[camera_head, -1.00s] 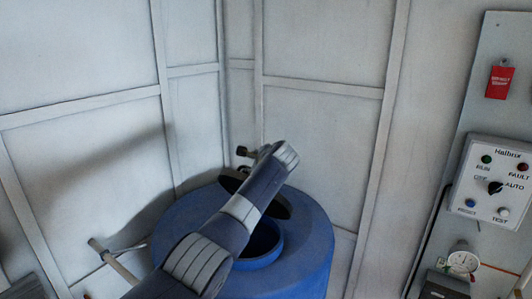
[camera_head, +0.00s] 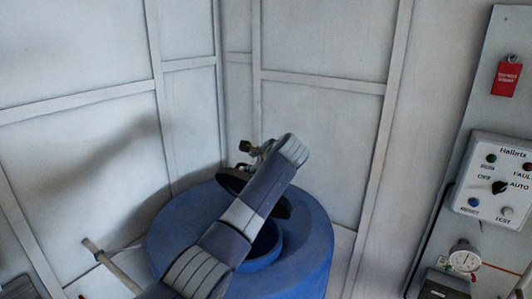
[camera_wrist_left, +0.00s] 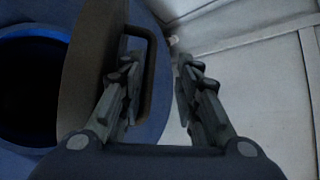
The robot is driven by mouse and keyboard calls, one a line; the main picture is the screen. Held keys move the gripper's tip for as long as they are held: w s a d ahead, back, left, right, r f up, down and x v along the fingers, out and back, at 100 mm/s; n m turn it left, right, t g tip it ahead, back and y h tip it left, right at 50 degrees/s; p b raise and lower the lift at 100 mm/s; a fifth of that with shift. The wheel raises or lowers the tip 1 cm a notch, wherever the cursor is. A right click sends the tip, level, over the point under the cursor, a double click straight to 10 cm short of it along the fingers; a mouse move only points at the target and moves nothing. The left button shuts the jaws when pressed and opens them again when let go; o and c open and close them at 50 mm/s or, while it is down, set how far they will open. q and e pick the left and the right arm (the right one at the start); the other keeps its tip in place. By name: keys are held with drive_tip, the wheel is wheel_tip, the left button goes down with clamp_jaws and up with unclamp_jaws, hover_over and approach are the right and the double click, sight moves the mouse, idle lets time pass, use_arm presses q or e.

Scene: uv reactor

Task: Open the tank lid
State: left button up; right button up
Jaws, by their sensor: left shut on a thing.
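The blue tank (camera_head: 316,250) stands in the corner with its round opening (camera_head: 268,262) uncovered at the near side. The dark round lid (camera_head: 276,207) is tilted up behind the opening, partly hidden by my left arm. In the left wrist view the lid (camera_wrist_left: 82,75) stands steeply beside the dark opening (camera_wrist_left: 30,90), with its bar handle (camera_wrist_left: 149,70) facing my gripper. My left gripper (camera_wrist_left: 158,85) has one finger between lid and handle and the other across from it; it is shut on the handle. In the head view this gripper (camera_head: 246,158) is mostly hidden behind my arm.
Pale panelled walls (camera_head: 310,110) close in behind the tank. A pipe (camera_head: 112,267) stands to the left of the tank. At the right are a control box (camera_head: 495,180), a red tag (camera_head: 507,78) and a gauge (camera_head: 465,258) on a board.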

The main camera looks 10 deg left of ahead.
use_arm(q)
drive_tip(key=shift+t, duration=0.5)
drive_tip(key=r, duration=0.1)
drive_tip(key=d+r, duration=0.2)
drive_tip(key=r, duration=0.1)
drive_tip(key=shift+s+d, duration=0.1)
drive_tip(key=shift+d, duration=0.15)
drive_tip(key=v, duration=1.7)
use_arm(e)
drive_tip(key=shift+s+d, duration=0.2)
drive_tip(key=shift+s, duration=0.5)
